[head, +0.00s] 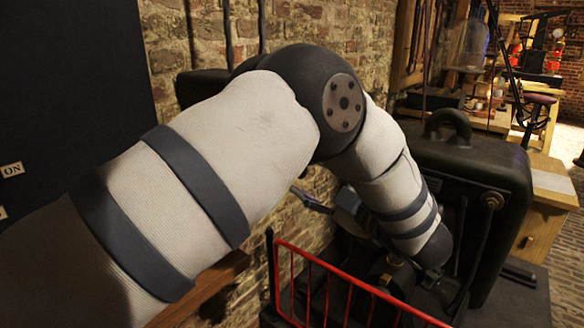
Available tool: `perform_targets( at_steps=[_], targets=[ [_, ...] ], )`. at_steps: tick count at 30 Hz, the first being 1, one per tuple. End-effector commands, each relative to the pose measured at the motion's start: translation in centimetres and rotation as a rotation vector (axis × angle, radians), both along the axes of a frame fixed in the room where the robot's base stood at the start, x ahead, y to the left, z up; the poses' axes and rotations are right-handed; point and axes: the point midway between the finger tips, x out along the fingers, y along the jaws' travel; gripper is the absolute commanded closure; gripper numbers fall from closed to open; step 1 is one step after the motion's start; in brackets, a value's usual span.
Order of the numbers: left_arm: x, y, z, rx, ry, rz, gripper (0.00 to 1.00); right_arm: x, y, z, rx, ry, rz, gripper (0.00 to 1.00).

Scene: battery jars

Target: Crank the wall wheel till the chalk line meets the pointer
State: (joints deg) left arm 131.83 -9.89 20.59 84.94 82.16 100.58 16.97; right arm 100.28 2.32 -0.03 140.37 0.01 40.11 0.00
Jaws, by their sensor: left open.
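My left arm comes in from the left and fills the middle of the head view, bending at a dark elbow joint and running down to the right. Part of my left gripper (318,203) shows beside the forearm, near the brick wall; it is open, and I see nothing in its jaws. The forearm hides much of the gripper and the space behind it. I cannot make out the wall wheel, the chalk line or the pointer. My right gripper is not in view.
A red rail (345,287) stands at the bottom centre, before a bulky black machine (470,165) with a ring on top. A brick wall (365,30) runs behind my arm. A dark panel (75,75) with an ON label (12,169) is at left. A wooden cabinet (540,228) stands at right.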

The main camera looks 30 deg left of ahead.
Motion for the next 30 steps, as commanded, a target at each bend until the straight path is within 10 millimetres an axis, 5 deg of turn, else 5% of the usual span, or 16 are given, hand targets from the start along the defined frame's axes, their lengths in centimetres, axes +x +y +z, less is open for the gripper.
perform_targets(
  at_steps=[7,18,24,30],
  targets=[
    [1.6,4.7,0.0,0.0,0.001,0.001,0.53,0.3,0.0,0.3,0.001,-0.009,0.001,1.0],
    [2.0,5.7,0.0,0.001,0.002,-0.001,0.53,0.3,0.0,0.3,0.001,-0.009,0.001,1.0],
    [2.0,5.7,0.0,0.001,0.002,-0.001,0.98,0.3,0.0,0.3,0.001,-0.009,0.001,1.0],
    [2.0,5.7,0.0,0.001,0.003,0.0,1.0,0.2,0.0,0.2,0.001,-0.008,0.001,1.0]
  ],
)
